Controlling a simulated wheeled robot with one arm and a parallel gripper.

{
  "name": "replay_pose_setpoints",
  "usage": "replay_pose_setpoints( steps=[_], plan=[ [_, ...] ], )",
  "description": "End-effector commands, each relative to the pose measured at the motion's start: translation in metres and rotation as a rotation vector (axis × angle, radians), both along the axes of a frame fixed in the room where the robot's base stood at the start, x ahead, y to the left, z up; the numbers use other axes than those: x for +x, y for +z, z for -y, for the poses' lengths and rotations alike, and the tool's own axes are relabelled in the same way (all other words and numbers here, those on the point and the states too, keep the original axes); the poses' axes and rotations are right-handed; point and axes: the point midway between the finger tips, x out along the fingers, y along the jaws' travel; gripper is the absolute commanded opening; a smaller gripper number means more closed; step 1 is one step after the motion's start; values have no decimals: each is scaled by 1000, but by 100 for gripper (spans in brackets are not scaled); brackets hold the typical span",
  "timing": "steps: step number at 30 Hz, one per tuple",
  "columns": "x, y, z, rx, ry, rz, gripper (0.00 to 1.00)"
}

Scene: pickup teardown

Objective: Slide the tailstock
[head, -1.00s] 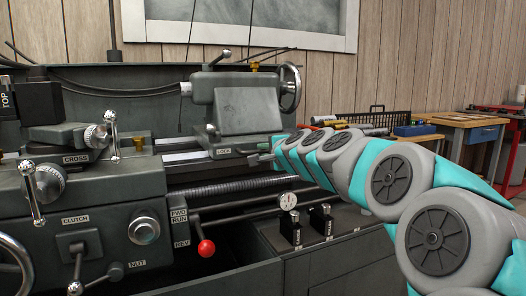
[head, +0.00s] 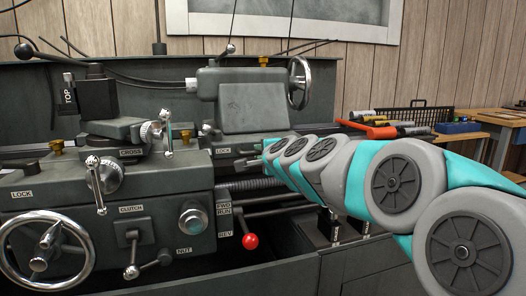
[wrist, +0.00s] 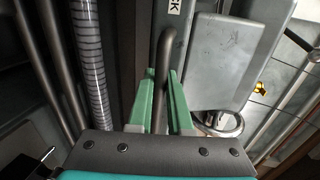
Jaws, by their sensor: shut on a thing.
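The grey tailstock (head: 240,100) sits on the lathe bed, with a bright handwheel (head: 299,82) at its right end. My gripper (head: 258,158) is low at the front of the tailstock base, near a lock label. In the wrist view, the green fingers (wrist: 161,85) are shut on a dark bent rod (wrist: 166,45) that passes between them beside the tailstock base (wrist: 225,55). The rod looks like the tailstock's lock lever; its lower end is hidden by my gripper.
The carriage with its crank handles (head: 103,173) and black tool post (head: 97,95) stands close to the left of the tailstock. A red-knobbed lever (head: 250,241) is below. The ribbed leadscrew (wrist: 89,45) runs beside my gripper. A bench with tools (head: 400,130) is at right.

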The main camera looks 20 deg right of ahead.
Motion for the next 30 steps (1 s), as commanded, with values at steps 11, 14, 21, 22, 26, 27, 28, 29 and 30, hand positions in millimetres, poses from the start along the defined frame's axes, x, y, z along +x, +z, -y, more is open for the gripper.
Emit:
replay_pose_setpoints(
  steps=[11,14,21,22,26,27,28,29,30],
  plan=[
    [0,0,3,0,-5,1,46],
    [0,0,3,0,-5,1,46],
    [-3,1,3,0,-5,1,46],
    [-5,1,3,0,-5,1,46],
    [-15,3,3,1,-4,0,46],
    [-20,4,3,1,-5,1,46],
    [-24,4,3,1,-5,1,46],
    [-28,5,3,1,-5,2,46],
    [-33,7,3,1,-6,3,46]
  ],
)
